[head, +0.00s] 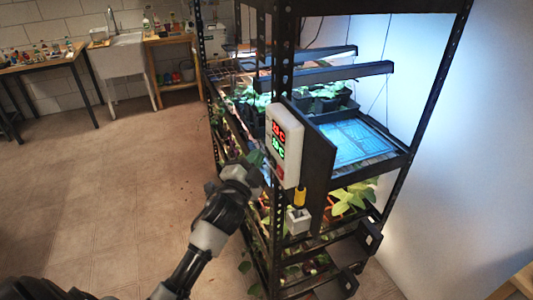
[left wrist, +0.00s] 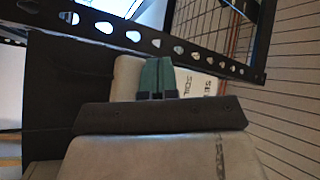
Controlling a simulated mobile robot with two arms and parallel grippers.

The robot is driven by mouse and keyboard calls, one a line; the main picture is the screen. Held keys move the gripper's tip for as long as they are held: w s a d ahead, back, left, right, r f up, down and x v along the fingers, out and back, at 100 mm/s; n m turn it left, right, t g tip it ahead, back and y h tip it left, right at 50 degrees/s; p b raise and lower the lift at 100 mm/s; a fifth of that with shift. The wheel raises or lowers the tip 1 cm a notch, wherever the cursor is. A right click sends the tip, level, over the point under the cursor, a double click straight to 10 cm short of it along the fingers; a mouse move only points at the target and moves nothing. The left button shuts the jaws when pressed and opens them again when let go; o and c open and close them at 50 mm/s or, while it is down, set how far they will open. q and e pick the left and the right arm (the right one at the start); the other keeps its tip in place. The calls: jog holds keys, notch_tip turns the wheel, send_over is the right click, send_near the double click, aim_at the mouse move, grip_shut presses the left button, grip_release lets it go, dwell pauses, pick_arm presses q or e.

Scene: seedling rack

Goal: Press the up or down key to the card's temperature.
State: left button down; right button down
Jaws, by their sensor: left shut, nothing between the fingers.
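A white controller box (head: 284,142) is fixed to the front of the rack, with a red readout above a green one on its face. The digits are too small to read surely. My left gripper (head: 256,160) is shut and empty, its green fingertips close beside the box's left edge; contact cannot be told. In the left wrist view the shut fingertips (left wrist: 157,76) are in front of the pale box (left wrist: 127,76), beside printed lettering that is partly hidden. The keys are not clearly visible, and I cannot make out a temperature card. My right gripper is not in view.
The black metal rack (head: 275,215) holds plants and a blue-lit tray (head: 393,157). A small grey box (head: 298,221) sits below the controller. A sink (head: 122,70) and a wooden table (head: 45,67) stand at the back left. The tiled floor on the left is clear.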

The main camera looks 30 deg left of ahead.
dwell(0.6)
pick_arm(q)
jog(key=shift+s+a, duration=0.4)
jog(key=shift+s, duration=0.1)
jog(key=shift+s+a+p, duration=0.75)
jog(key=shift+s+a, duration=0.9)
jog(key=shift+s, duration=0.25)
